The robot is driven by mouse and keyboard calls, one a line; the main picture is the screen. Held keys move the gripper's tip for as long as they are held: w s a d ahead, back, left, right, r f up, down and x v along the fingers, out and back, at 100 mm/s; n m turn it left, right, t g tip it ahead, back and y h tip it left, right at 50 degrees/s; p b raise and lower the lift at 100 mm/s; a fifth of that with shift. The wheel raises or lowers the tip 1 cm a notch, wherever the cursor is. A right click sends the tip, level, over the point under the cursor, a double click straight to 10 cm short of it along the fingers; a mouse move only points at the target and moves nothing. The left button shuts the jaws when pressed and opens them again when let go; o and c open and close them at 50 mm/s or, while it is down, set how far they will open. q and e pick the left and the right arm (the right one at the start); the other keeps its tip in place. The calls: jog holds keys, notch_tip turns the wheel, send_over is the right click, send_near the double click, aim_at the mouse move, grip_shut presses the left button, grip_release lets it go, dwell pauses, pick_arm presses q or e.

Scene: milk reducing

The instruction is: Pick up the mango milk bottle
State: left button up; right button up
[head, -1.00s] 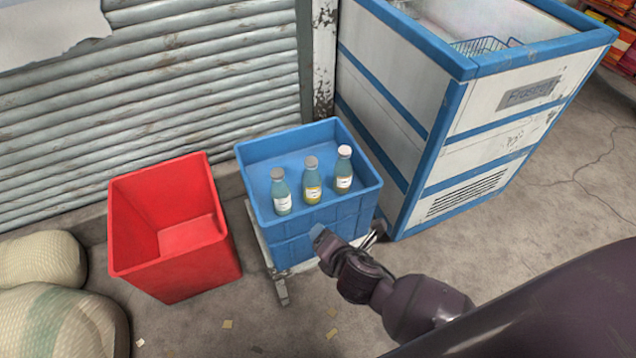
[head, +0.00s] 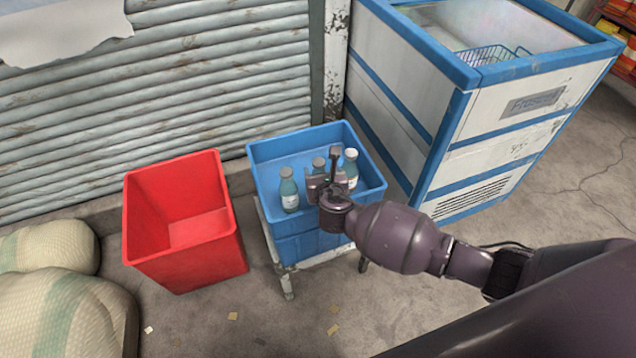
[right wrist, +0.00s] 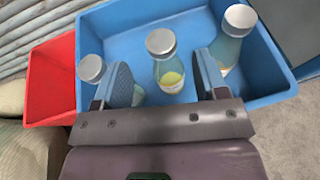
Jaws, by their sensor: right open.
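Three capped milk bottles stand upright in a row in the blue crate. The middle bottle (right wrist: 168,75) shows a yellow label patch, which fits mango, though no wording is legible. In the head view the middle bottle (head: 319,164) is mostly hidden by my gripper. The left bottle (head: 289,190) and right bottle (head: 350,168) stand on either side. My right gripper (right wrist: 163,78) is open and empty, its blue-grey fingers either side of the middle bottle in the wrist view. It also shows over the crate in the head view (head: 328,175). My left gripper is not in view.
The blue crate (head: 263,153) rests on a low white stand (head: 328,262). A red bin (head: 181,269) stands to its left and a blue-and-white freezer (head: 490,140) to its right. Pale sacks (head: 60,310) lie at lower left. A ribbed shutter wall is behind.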

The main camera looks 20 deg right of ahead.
aim_at(320, 166)
jog(key=b+x, duration=0.1)
jog(key=x, duration=0.3)
jog(key=shift+d+f+b, duration=0.1)
jog(key=shift+f+b, duration=0.3)
jog(key=shift+w+r, duration=0.1)
jog(key=shift+w, duration=0.35)
jog(key=shift+r, duration=0.1)
grip_shut()
